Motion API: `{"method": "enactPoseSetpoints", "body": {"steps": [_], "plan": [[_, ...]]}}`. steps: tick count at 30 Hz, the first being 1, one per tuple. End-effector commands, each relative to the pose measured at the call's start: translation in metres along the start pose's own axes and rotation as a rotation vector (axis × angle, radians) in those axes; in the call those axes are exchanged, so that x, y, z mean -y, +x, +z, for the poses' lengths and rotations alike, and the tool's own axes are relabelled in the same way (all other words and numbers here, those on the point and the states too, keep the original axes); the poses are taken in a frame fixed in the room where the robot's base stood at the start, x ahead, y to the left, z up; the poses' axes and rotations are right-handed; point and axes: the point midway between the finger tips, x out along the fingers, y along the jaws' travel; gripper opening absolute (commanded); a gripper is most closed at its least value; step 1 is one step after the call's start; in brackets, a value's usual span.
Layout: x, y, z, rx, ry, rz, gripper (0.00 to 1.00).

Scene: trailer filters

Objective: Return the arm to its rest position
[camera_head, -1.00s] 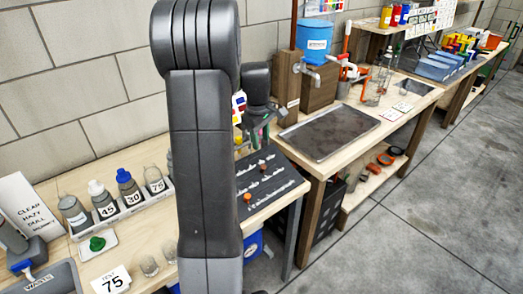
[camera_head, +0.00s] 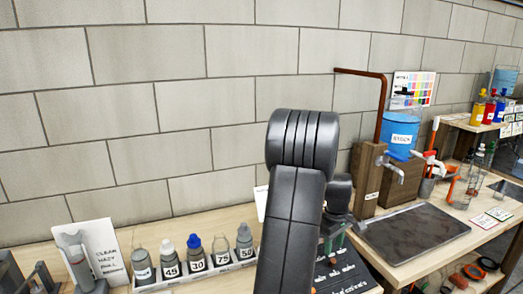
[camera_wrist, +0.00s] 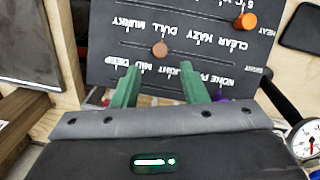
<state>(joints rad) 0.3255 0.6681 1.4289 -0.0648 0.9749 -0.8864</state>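My arm (camera_head: 290,225) rises in the middle of the head view, bent at a dark elbow, with its forearm pointing away toward the bench. My gripper (camera_wrist: 160,68) shows in the wrist view as two green fingers standing apart, with nothing held between them. The fingers are in front of a dark slider board (camera_wrist: 190,45) with white lettering, an orange knob and a brown knob. The board also shows in the head view (camera_head: 345,272), partly hidden behind my arm. Whether the fingers touch the board is unclear.
A rack of several labelled bottles (camera_head: 197,265) stands left of my arm. A white sign (camera_head: 105,250) is further left. A wooden post with a tap (camera_head: 367,175), a blue container (camera_head: 400,130) and a dark flat panel (camera_head: 415,232) are at the right. A round gauge (camera_wrist: 306,140) is beside my gripper.

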Motion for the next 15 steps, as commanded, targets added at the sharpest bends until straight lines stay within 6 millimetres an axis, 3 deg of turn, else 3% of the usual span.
{"method": "enactPoseSetpoints", "body": {"steps": [9,15], "plan": [[0.001,0.057,0.001,0.002,0.001,-0.002,0.39],[0.003,0.07,-0.001,0.0,0.0,0.0,0.39]]}}
